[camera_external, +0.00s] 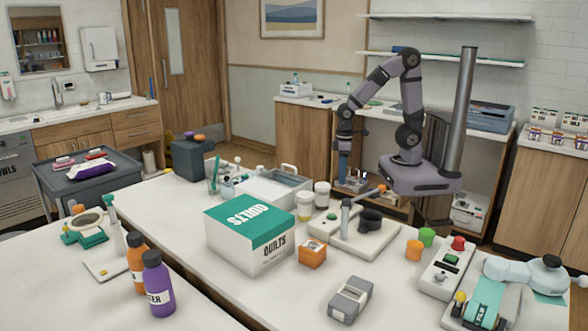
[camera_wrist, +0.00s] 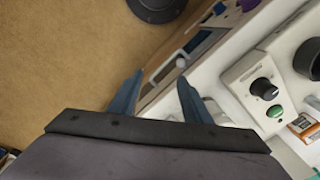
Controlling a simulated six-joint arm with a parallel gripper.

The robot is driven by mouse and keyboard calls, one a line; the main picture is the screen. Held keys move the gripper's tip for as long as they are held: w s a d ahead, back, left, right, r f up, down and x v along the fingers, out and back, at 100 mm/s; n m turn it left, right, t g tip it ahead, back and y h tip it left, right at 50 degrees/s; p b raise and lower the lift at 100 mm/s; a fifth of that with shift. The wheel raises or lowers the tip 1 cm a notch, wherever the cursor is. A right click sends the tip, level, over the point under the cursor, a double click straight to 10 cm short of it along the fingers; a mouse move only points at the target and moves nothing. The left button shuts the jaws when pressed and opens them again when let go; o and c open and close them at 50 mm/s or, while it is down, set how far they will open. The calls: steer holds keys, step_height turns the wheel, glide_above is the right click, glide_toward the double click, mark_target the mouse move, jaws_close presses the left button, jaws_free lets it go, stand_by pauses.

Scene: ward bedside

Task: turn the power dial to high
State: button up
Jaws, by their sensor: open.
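A black dial (camera_wrist: 263,88) with a pale pointer mark sits on a light grey sloped panel, right of my gripper in the wrist view. A green button (camera_wrist: 276,111) is beside it. The markings are too small to read. In the external view the white unit (camera_external: 322,226) stands on the bench, and I cannot make out its dial clearly there. My gripper (camera_wrist: 161,78) is open and empty, its two blue-grey fingers apart. In the external view my gripper (camera_external: 350,185) hangs at the far side of the bench, apart from the unit.
A black cylinder (camera_wrist: 308,58) stands right of the dial. An orange box (camera_external: 312,254) and a QUILTS carton (camera_external: 250,240) are close to the unit. Pots (camera_external: 305,206) stand behind it. Brown floor (camera_wrist: 60,50) shows left of the bench edge in the wrist view.

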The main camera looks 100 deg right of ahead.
steer(key=w+r+n+t+p, duration=0.1)
steer(key=w+r+n+p, duration=0.1)
steer(key=w+r+p, duration=0.45)
steer(key=w+r+n+t+p, duration=0.1)
steer(key=w+r+p, duration=0.3)
steer(key=r+p, duration=0.45)
steer(key=n+g, duration=0.2)
steer(key=n, duration=0.4)
glide_above(260, 166)
steer(key=shift+s+a+f+p, duration=0.1)
steer(key=shift+f+p, duration=0.1)
steer(key=shift+f, duration=1.25)
steer(key=shift+a+f+p, duration=0.1)
steer(key=shift+f+p, duration=0.1)
steer(key=shift+f, duration=1.25)
steer(key=shift+f, duration=0.1)
step_height(260, 166, down, 5)
steer(key=b, duration=0.6)
steer(key=shift+b, duration=0.4)
steer(key=shift+f, duration=1.05)
